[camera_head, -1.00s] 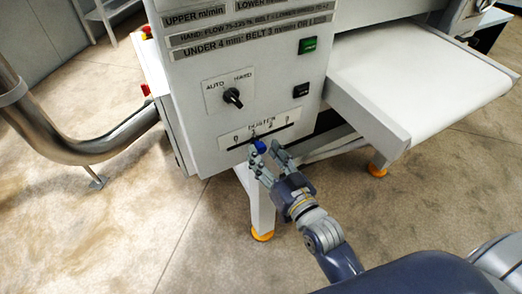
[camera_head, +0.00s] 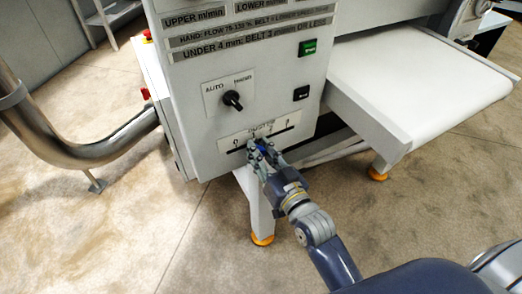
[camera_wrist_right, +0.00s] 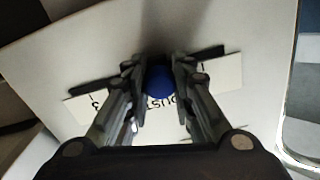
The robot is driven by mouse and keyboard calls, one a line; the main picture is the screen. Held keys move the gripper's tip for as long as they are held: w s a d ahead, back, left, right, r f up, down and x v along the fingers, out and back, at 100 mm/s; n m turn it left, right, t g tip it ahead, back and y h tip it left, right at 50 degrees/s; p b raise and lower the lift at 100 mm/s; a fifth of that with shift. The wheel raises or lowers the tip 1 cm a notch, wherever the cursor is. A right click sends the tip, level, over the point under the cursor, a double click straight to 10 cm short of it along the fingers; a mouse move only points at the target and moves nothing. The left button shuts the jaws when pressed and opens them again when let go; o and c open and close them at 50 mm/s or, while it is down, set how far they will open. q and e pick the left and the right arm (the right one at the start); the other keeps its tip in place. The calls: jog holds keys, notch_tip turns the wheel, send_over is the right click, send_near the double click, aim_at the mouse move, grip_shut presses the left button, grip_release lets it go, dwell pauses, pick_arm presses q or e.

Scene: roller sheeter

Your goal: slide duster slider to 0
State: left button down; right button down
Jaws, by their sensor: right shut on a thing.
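The duster slider is a blue round knob (camera_wrist_right: 160,82) on a dark slot in a white label strip (camera_head: 229,146) low on the machine's front panel. The strip carries a 0 at its left end in the head view, with higher marks to the right. The knob sits partway along the slot, right of the 0. My right gripper (camera_head: 259,151) is at the strip, its fingers closed on the knob from both sides. The gripper also shows in the right wrist view (camera_wrist_right: 160,87), with the blue knob between its fingertips. In the head view the fingers mostly hide the knob. My left gripper is not in view.
Above the slider are an AUTO/HAND rotary switch (camera_head: 232,100), a green button (camera_head: 308,47) and a black button (camera_head: 301,93). A white belt table (camera_head: 420,80) juts out at the right. A metal pipe (camera_head: 85,152) curves at the left.

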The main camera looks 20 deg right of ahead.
aim_at(234, 149)
jog(key=a+p, duration=0.1)
jog(key=a, duration=0.1)
jog(key=s+a+p, duration=0.1)
jog(key=a, duration=0.2)
jog(key=shift+a+r, duration=0.1)
jog(key=shift+a, duration=0.05)
jog(key=c, duration=1.8)
grip_release()
jog(key=o, duration=0.5)
jog(key=shift+c, duration=0.2)
jog(key=shift+a, duration=0.1)
